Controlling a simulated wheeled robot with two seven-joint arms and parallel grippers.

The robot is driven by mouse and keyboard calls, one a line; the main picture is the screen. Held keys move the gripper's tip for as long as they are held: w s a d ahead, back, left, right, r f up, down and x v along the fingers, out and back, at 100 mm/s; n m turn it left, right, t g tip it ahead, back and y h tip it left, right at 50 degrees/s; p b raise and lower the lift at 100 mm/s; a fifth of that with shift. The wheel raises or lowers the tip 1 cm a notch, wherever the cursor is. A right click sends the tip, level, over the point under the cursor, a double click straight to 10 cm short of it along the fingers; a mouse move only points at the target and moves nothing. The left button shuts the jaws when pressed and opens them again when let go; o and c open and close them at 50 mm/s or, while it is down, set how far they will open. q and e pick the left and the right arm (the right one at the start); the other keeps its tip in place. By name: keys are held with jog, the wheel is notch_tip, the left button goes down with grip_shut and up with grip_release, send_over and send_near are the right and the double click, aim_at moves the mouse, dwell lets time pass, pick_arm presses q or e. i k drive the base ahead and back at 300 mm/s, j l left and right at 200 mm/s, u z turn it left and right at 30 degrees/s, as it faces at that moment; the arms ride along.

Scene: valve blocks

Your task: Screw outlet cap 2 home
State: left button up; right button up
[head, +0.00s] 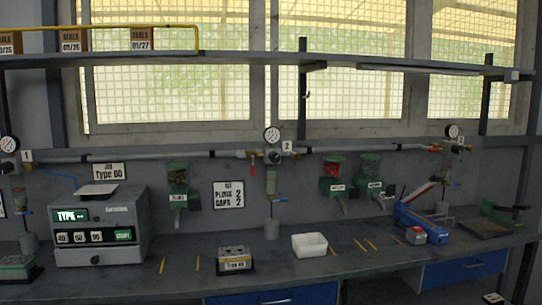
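A valve block (235,258) with a "Type" label on its front sits near the front of the bench, left of centre. Small round features show on its top, but I cannot tell which is outlet cap 2 or whether a cap is fitted. A white tray (309,246) stands right of the block; its contents cannot be made out. Neither of my grippers is in the head view.
A grey test machine (100,230) stands at left on the bench. Green dispensers (178,185) hang on the back wall beside a "Plugs 2, Caps 2" sign (228,194). A blue clamp-like tool (421,221) lies at right. Bench space before the tray is clear.

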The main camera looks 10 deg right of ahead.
aim_at(296, 156)
jog(key=l+z, duration=0.1)
jog(key=l, duration=0.35)
jog(key=i+l+z, duration=0.1)
jog(key=l, duration=0.3)
jog(key=i+l+z, duration=0.1)
jog(key=l, duration=0.3)
jog(key=i+l, duration=0.2)
jog(key=l, duration=0.2)
jog(key=i+l+z, duration=0.15)
jog(key=l, duration=0.25)
jog(key=i+l+z, duration=0.1)
jog(key=l, duration=0.3)
jog(key=i+l+z, duration=0.1)
jog(key=l, duration=0.3)
